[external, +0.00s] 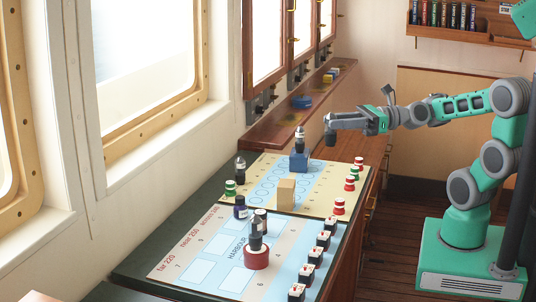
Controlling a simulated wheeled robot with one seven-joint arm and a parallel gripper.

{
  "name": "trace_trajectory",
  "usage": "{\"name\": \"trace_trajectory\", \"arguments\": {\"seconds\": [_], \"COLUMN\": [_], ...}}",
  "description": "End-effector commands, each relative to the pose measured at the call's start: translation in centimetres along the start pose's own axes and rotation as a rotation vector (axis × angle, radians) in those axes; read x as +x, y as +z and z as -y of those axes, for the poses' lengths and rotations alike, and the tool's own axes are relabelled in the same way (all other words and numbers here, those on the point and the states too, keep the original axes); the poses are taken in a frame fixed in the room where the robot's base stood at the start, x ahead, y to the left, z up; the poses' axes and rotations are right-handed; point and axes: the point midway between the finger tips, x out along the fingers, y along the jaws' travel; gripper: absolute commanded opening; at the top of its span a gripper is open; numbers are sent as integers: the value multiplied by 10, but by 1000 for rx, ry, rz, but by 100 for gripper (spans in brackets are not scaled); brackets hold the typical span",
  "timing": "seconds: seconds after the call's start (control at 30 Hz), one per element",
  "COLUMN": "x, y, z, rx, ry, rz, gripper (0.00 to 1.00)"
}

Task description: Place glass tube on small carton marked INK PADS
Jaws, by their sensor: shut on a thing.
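A tan box (286,191) stands on the yellow sheet, in front of the blue block. No INK PADS lettering is readable on either one, so I cannot tell which is the carton. A dark bottle (299,140) with a pale band stands upright at the blue block, apparently on it.
Dark bottles (240,208) stand at the left and middle of the table. One dark piece stands on a red round base (257,258). Red and green stacks (349,185) and several black-and-white pieces (315,257) line the right edge. A window ledge (290,125) lies behind.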

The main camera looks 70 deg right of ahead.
Motion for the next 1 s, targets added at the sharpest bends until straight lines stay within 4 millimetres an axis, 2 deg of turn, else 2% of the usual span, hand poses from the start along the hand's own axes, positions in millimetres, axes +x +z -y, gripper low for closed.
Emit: {"name": "trace_trajectory", "arguments": {"seconds": [0.03, 0.23, 0.3, 0.4, 0.57, 0.63, 0.77, 1.0], "x": [14, 66, 77, 90, 101, 107, 106, 105], "y": [-7, -34, -55, -72, -84, -94, -118, -120], "z": [4, 30, 37, 44, 50, 52, 52, 52], "rx": [8, 6, 8, 5, 2, 4, 4, 0], "ry": [12, 8, 4, 4, 1, 2, 0, 0], "rz": [-1, -2, -4, -2, -1, -2, -2, 0], "gripper": [0, 0, 0, 0, 0, 0, 0, 0]}}
